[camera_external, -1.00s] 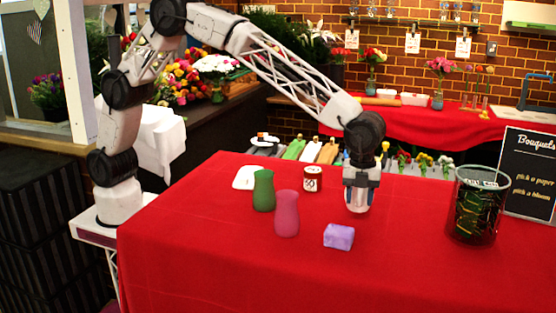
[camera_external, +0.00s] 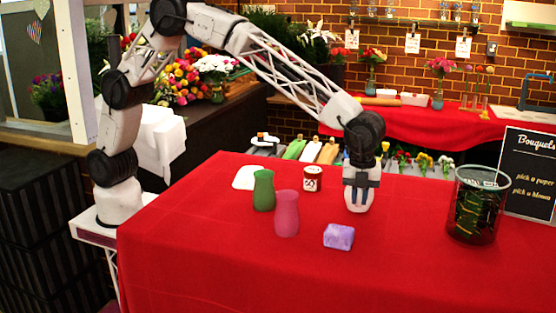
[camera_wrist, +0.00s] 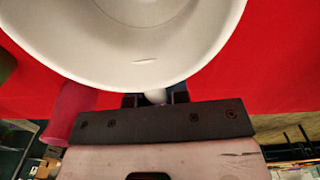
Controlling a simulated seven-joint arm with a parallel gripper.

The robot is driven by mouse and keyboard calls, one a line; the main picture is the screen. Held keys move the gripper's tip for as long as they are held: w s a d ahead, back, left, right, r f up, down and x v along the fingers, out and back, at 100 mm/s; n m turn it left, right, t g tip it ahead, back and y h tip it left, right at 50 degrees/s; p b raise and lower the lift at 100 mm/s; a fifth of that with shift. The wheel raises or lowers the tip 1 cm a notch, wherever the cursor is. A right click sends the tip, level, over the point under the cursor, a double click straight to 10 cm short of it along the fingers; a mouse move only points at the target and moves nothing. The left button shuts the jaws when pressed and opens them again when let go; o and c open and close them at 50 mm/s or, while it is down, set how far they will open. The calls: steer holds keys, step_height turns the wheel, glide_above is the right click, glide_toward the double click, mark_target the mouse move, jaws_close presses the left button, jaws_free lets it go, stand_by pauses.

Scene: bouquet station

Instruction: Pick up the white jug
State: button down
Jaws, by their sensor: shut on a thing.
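The white jug (camera_external: 357,200) stands on the red cloth right of the table's middle, directly under my arm. My gripper (camera_external: 361,180) points down at it and hides much of its upper part. In the wrist view the jug (camera_wrist: 140,45) fills the top of the picture, with its wide round opening facing the camera. My gripper (camera_wrist: 155,99) is shut on a small white part at the jug's near side, perhaps its handle. I cannot see a gap between the jug and the cloth.
Left of the jug stand a pink vase (camera_external: 287,214), a green vase (camera_external: 264,191) and a small labelled jar (camera_external: 312,179). A purple block (camera_external: 338,237) lies in front. A dark bin (camera_external: 476,207) and a chalkboard sign (camera_external: 531,175) are to the right. The front cloth is clear.

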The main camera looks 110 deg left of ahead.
steer(key=shift+r, duration=0.35)
steer(key=shift+r, duration=1.3)
steer(key=shift+a+r, duration=0.1)
steer(key=shift+r, duration=0.1)
steer(key=a, duration=1.7)
steer(key=shift+a, duration=0.25)
steer(key=shift+a, duration=0.15)
stand_by(1.1)
